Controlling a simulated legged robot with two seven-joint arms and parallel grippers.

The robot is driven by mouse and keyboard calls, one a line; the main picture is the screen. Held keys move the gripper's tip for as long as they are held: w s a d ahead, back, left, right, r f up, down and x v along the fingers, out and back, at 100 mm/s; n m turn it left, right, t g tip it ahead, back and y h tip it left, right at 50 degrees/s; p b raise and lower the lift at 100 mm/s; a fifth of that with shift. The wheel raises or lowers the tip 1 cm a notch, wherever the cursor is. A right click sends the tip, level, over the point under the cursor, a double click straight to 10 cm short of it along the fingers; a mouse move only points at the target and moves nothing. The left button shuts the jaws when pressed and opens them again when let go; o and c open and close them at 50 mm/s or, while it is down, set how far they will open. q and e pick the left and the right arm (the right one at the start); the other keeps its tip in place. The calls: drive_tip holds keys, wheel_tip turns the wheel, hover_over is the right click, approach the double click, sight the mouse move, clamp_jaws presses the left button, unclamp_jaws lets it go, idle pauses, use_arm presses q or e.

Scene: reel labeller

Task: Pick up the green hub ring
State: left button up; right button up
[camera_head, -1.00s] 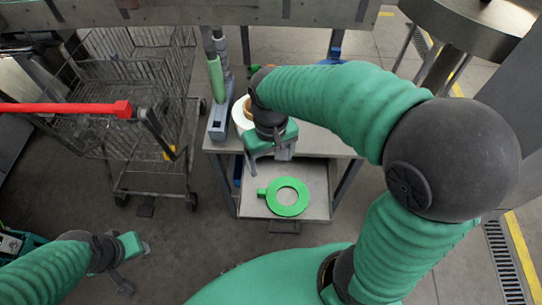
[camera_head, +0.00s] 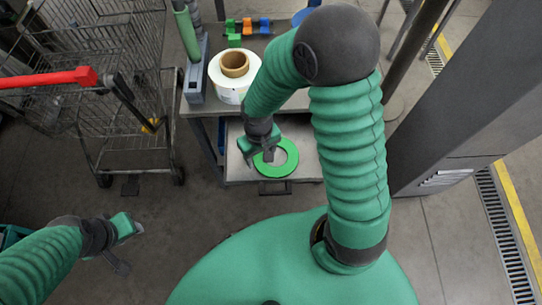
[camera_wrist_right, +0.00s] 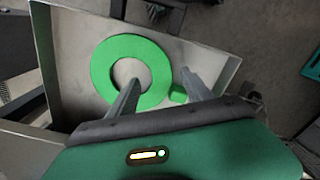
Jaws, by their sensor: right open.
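The green hub ring (camera_head: 290,162) is a flat ring lying on the grey lower shelf (camera_head: 305,137) of a cart. In the right wrist view the ring (camera_wrist_right: 102,72) shows its centre hole and a small green tab at its right side. My right gripper (camera_head: 262,155) is open and empty over the ring's left edge. In the wrist view its fingers (camera_wrist_right: 160,88) are spread, with the tab between them and the left finger overlapping the ring; their height above it is unclear. My left gripper (camera_head: 131,247) is at lower left, fingers apart, empty, far from the ring.
The cart's upper shelf carries a white label roll (camera_head: 226,90), a grey device (camera_head: 196,77) and several small coloured parts (camera_head: 248,27). Its edge overhangs the lower shelf. A wire trolley (camera_head: 100,110) with a red handle stands at left. A grey column (camera_head: 450,100) stands at right.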

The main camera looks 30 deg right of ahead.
sight(261, 164)
wheel_tip(261, 164, down, 3)
drive_tip(key=shift+a+f, duration=0.15)
drive_tip(key=shift+f, duration=0.05)
drive_tip(key=shift+r, duration=0.1)
clamp_jaws()
